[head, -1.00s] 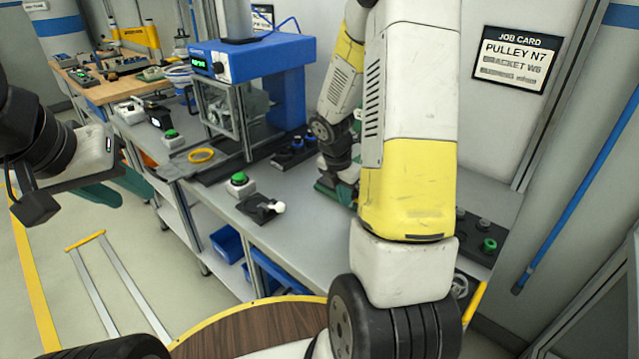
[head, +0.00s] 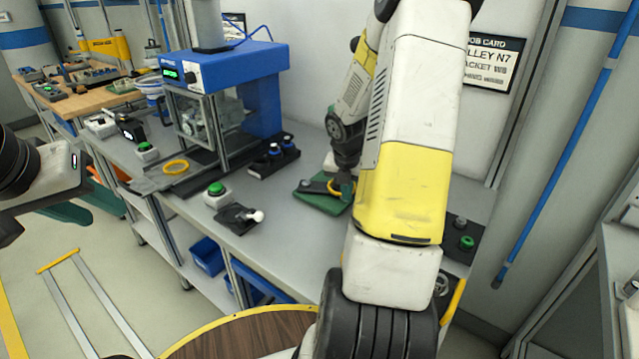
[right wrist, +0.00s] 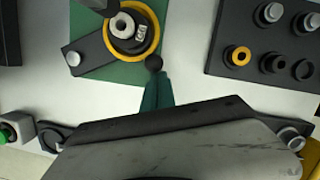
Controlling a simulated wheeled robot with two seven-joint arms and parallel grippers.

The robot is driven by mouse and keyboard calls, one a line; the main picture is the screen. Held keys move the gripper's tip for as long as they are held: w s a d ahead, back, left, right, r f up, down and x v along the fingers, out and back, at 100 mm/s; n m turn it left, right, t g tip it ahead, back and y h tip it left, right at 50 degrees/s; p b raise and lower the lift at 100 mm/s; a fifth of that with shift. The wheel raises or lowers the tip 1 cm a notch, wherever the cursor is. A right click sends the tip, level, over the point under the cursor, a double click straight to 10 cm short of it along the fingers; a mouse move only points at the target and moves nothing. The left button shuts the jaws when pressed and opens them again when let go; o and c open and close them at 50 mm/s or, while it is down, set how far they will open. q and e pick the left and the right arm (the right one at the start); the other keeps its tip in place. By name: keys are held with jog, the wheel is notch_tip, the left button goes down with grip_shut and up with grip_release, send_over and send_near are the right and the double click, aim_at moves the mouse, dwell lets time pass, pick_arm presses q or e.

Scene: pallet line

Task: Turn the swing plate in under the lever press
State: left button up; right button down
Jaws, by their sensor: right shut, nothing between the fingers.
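A green base (head: 311,203) stands on the bench left of my right arm. The dark swing plate (right wrist: 92,53) lies over the green base in the right wrist view, with a bolt at its left end. A yellow ring (right wrist: 154,46) with grey metal parts inside sits at its other end. A dark part reaches in above it; I cannot tell whether it is the press. My right gripper (right wrist: 154,78) is shut and empty, its teal fingers beside a black ball knob (right wrist: 154,62); contact is unclear. The head view hides most of it. My left gripper (head: 82,205) is open, clear of the bench.
A blue press (head: 225,63) stands further left on the bench. A green button box (head: 217,194) and a black block with a white knob (head: 240,217) are near the front edge. A dark tray (right wrist: 268,45) with round parts lies right of the green base.

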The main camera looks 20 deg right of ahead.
jog(key=shift+w+d, duration=0.35)
jog(key=shift+d, duration=0.25)
jog(key=shift+w+d, duration=0.35)
jog(key=shift+d, duration=0.25)
jog(key=shift+w+d, duration=0.1)
jog(key=shift+w+d+r, duration=0.15)
